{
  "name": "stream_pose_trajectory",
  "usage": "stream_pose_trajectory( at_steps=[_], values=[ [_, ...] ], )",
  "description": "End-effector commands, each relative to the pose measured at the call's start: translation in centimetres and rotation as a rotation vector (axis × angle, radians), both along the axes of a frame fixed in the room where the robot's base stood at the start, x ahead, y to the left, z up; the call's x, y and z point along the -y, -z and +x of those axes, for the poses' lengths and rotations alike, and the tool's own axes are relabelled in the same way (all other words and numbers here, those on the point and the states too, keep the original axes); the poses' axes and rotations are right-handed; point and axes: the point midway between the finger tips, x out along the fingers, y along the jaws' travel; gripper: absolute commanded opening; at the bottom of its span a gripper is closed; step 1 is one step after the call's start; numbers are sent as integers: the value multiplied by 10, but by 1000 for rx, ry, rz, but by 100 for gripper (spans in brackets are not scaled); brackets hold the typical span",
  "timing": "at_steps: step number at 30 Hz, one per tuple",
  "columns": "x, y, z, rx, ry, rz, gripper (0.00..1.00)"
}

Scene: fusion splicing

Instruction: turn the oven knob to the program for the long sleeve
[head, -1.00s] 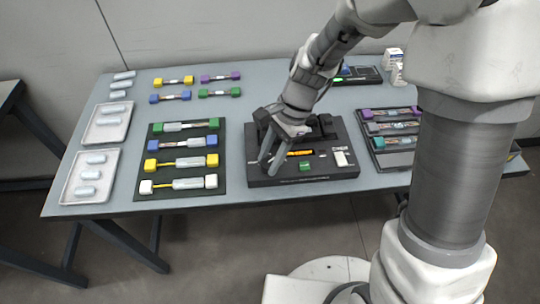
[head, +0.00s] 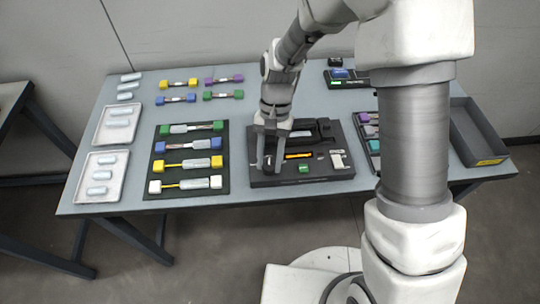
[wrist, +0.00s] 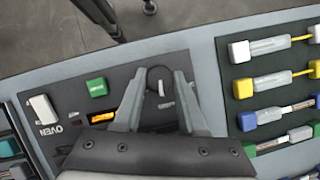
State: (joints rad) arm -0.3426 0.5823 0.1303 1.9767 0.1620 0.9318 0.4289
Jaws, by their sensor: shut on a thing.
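The oven is part of a black station (head: 318,174) at the front middle of the table. Its round dark knob (wrist: 155,73) with a white mark is at the station's left end in the head view. My gripper (wrist: 160,76) points down at the station, with one finger on each side of the knob, shut on it. My gripper also shows in the head view (head: 269,168), where its fingers largely hide the knob. The program markings around the knob cannot be read.
The station also has an orange display (head: 298,155), a green button (head: 303,169) and a white block (head: 337,160). A dark mat (head: 222,146) with several coloured-end fibre pieces lies close on the left. White trays (head: 104,172) with clear sleeves stand further left.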

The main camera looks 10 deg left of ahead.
Motion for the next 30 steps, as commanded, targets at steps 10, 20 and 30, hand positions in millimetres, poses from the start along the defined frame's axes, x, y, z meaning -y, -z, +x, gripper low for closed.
stream_pose_trajectory(
  at_steps=[10, 20, 30],
  values=[
    [-1, -1, 1, 3, -129, 0, 0],
    [-1, 0, 1, 4, -147, 0, 0],
    [-1, 0, 1, 3, -146, 1, 66]
  ],
)
